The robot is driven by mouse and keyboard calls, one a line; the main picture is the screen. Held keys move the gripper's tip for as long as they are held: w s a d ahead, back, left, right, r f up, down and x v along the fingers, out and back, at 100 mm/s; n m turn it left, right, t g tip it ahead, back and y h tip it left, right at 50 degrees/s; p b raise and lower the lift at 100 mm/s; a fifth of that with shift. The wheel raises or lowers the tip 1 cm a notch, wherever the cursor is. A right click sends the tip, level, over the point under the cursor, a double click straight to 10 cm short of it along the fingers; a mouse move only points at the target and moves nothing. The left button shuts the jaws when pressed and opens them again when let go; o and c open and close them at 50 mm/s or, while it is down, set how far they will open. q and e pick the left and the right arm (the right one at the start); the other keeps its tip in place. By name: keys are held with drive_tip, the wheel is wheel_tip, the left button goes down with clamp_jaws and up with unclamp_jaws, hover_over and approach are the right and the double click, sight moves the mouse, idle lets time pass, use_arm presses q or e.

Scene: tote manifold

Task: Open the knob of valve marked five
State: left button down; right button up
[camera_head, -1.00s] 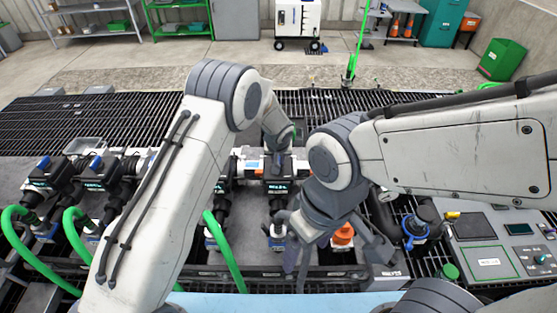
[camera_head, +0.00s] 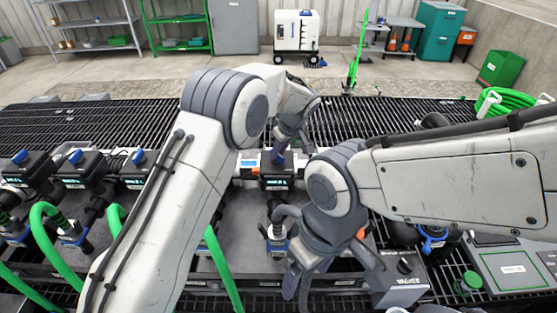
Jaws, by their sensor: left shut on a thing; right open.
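A row of black valves with blue knobs stands on the bench. Three of them are at the left, such as the valve at the far left (camera_head: 28,170). Another valve (camera_head: 277,179) stands near the middle, with a lit display on its front. My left gripper (camera_head: 281,153) points down and is shut on this valve's blue knob (camera_head: 277,159), which the fingers partly hide. I cannot read a number on any valve. My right gripper (camera_head: 332,274) is open and empty, low over the front of the bench. My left arm hides part of the row.
Green hoses (camera_head: 48,240) run from the valves to the front. A grey box marked VALVES (camera_head: 402,285) and a control panel (camera_head: 505,272) are at the right front. A coiled green hose (camera_head: 508,103) lies at the right. Grating (camera_head: 60,122) lies behind the bench.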

use_arm(q)
drive_tip(key=shift+w+d+n+y, duration=0.1)
drive_tip(key=shift+n+y, duration=0.2)
drive_tip(key=shift+n, duration=0.7)
drive_tip(key=n, duration=0.1)
drive_tip(key=n+g+p, duration=0.1)
drive_tip(key=shift+r+n+y, duration=0.2)
drive_tip(key=shift+n+y, duration=0.1)
drive_tip(key=n+g+p, duration=0.1)
drive_tip(key=n+p, duration=0.1)
drive_tip(key=shift+w+r+n, duration=0.1)
drive_tip(key=shift+n, duration=0.3)
drive_tip(key=shift+f+n+g+y+p, duration=0.15)
drive_tip(key=shift+n+g+p, duration=0.2)
drive_tip(key=shift+n+p, duration=0.4)
drive_tip(key=shift+f+n+g+y+p, duration=0.15)
drive_tip(key=shift+n+g+p, duration=0.2)
drive_tip(key=shift+n+p, duration=0.35)
drive_tip(key=shift+r, duration=0.1)
drive_tip(key=c, duration=0.8)
unclamp_jaws()
